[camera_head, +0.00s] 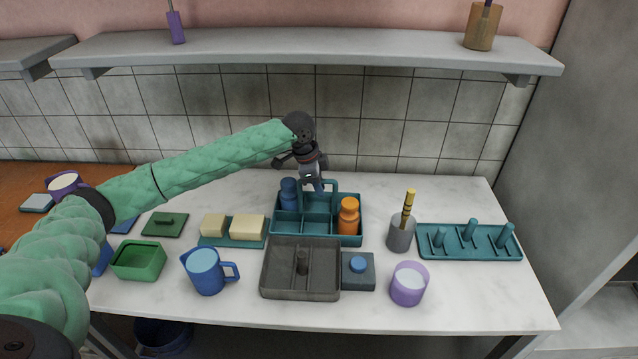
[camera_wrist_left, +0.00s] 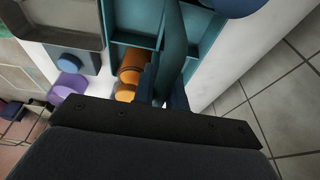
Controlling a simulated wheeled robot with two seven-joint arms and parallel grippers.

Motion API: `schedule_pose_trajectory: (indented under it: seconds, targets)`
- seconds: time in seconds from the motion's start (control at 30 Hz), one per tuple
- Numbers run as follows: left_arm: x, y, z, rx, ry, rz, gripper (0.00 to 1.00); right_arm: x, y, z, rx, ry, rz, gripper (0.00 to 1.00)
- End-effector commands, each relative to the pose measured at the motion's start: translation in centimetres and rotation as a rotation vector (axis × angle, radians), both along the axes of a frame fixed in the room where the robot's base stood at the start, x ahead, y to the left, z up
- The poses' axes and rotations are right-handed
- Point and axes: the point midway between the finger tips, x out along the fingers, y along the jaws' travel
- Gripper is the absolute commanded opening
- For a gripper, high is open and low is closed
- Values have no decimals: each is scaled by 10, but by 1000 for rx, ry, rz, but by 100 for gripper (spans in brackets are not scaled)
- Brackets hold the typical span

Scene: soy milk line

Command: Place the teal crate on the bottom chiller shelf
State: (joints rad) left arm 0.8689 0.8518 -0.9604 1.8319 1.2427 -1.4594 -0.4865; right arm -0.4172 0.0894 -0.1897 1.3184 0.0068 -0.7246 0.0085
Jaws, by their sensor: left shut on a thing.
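The teal crate (camera_head: 318,240) is at the back middle of the white table, divided into compartments. A blue bottle (camera_head: 289,194) stands in its left part and an orange bottle (camera_head: 349,216) in its right part. My left gripper (camera_head: 319,185) reaches in from the left and is shut on the crate's upright handle. The left wrist view shows the teal handle (camera_wrist_left: 174,45) between the fingers (camera_wrist_left: 164,98), with the crate's compartments (camera_wrist_left: 130,42) behind. I cannot tell whether the crate touches the table. My right gripper is not in view. No chiller shelf is clearly recognisable.
A dark grey tray (camera_head: 300,287) stands directly in front of the crate. A grey pot (camera_head: 401,236) and teal peg rack (camera_head: 470,256) are to the right. Blue jug (camera_head: 205,272), purple cup (camera_head: 409,284) and butter tray (camera_head: 232,242) are nearby. A wall shelf (camera_head: 330,48) hangs above.

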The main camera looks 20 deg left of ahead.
Motion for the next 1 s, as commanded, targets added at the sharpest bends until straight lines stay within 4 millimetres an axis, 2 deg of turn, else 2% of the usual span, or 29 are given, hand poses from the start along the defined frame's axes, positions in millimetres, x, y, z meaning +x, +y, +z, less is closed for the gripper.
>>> schedule_pose_trajectory:
  seconds: [0.37, 0.4, 0.47, 0.5, 0.77, 0.93, 1.0]
  targets:
    - [1, 0, 0, -1, -4, 0, 0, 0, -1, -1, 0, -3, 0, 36]
    - [0, 0, -2, 0, -1, -1, 22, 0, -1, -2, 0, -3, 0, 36]
    - [0, 0, -2, 0, -1, -1, 33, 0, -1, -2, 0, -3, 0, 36]
    - [0, 0, -2, 0, -1, -1, 36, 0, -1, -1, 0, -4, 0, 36]
    - [0, 0, -1, 0, -1, -1, 36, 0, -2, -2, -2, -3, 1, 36]
    - [0, 3, 9, 0, -3, 0, 36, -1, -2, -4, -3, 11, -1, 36]
    - [-1, 5, 18, 1, -5, -1, 36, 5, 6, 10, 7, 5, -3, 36]
